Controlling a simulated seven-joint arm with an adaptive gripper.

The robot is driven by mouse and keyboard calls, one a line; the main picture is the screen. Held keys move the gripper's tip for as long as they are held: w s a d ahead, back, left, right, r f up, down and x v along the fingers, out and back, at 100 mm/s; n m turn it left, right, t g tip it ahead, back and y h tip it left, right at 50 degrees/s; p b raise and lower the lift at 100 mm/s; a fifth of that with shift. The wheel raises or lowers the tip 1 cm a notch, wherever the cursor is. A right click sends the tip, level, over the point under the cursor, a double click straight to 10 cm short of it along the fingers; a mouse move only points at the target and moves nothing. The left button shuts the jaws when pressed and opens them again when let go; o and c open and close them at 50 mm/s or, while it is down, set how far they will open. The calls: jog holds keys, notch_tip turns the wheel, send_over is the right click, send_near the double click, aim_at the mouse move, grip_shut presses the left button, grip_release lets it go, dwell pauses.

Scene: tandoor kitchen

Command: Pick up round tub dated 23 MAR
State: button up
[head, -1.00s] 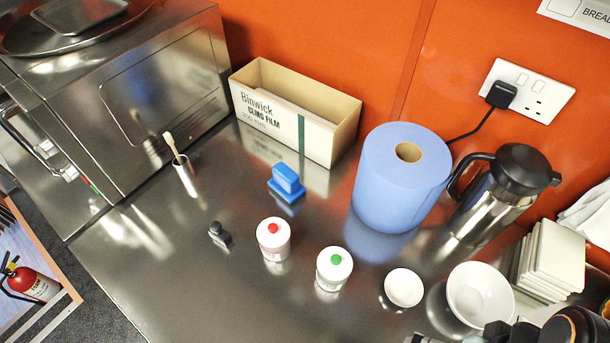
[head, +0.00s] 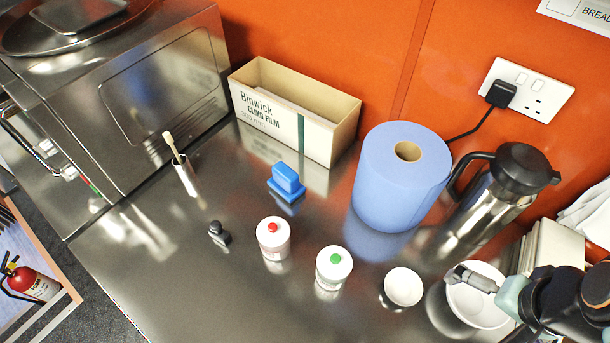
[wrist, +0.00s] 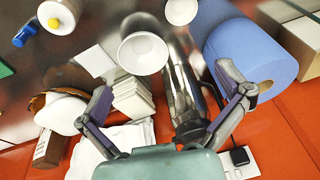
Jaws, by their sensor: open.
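Two round white tubs stand upright on the steel counter in the head view: one with a red knob on its lid (head: 273,236) and one with a green knob (head: 334,266). In the wrist view, a round white container with a yellow knob (wrist: 57,15) is at the top left. I cannot read a date on any of them, so I cannot tell which is dated 23 MAR. My gripper (head: 474,279) is over the white bowl at the right, apart from both tubs. In the wrist view my gripper (wrist: 166,82) has its fingers spread wide with nothing held.
The white bowl (head: 480,302), a small white dish (head: 403,287), steel jug (head: 490,200) and blue paper roll (head: 400,185) crowd the right. A blue block (head: 287,181) and dark-capped bottle (head: 219,234) stand near the tubs. The counter's front left is clear.

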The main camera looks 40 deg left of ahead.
jog(key=w+a+f+n, duration=0.2)
jog(key=w+a, duration=1.1)
jog(key=a, duration=0.3)
jog(key=n+g, duration=0.2)
jog(key=n, duration=0.3)
send_over(272, 226)
jog(key=w+d, duration=0.3)
jog(key=w, duration=0.4)
notch_tip(272, 226, down, 12)
jog(key=shift+n+g+h, duration=0.3)
jog(key=shift+n+h, duration=0.1)
jog(key=shift+n, duration=0.4)
jog(key=s+a+f, duration=0.1)
jog(key=s, duration=0.1)
jog(key=s+a+f, duration=0.1)
jog(key=s+f, duration=0.1)
jog(key=s+a+f, duration=0.1)
jog(key=s+f, duration=0.1)
jog(key=s, duration=0.1)
notch_tip(272, 226, down, 6)
jog(key=shift+r, duration=0.1)
jog(key=shift+f, duration=0.35)
